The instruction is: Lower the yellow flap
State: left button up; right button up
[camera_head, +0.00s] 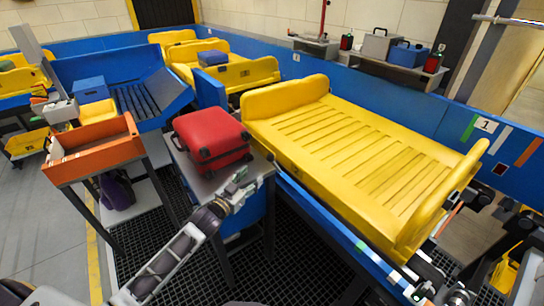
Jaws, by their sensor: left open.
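A large yellow slatted tray (345,150) lies on the blue conveyor. Its near right end wall (442,200) stands raised, and so does its far left end wall (285,97). I cannot tell for sure which yellow part is the flap; a smaller yellow piece (506,272) also shows low at the right edge. My left gripper (241,183) is open just in front of a red suitcase (213,138) on a small grey stand, left of the tray. Whether it touches the suitcase is unclear.
An orange bin (95,150) stands left of the suitcase. More yellow trays (255,74) sit farther along the conveyor. A shelf behind holds a grey case (380,46) and a blue case (407,54). Black grating (300,265) covers the floor between stand and conveyor.

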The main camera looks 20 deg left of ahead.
aim_at(268, 159)
pick_arm(q)
jog(key=shift+s+r+n, duration=0.15)
jog(key=shift+r+n, duration=0.05)
jog(key=shift+n, duration=0.4)
jog(key=shift+w+d, duration=0.1)
jog(key=shift+w, duration=0.1)
jog(key=shift+p+x, duration=0.55)
jog(key=shift+x, duration=6.1)
jog(key=shift+d+r, duration=0.1)
grip_shut()
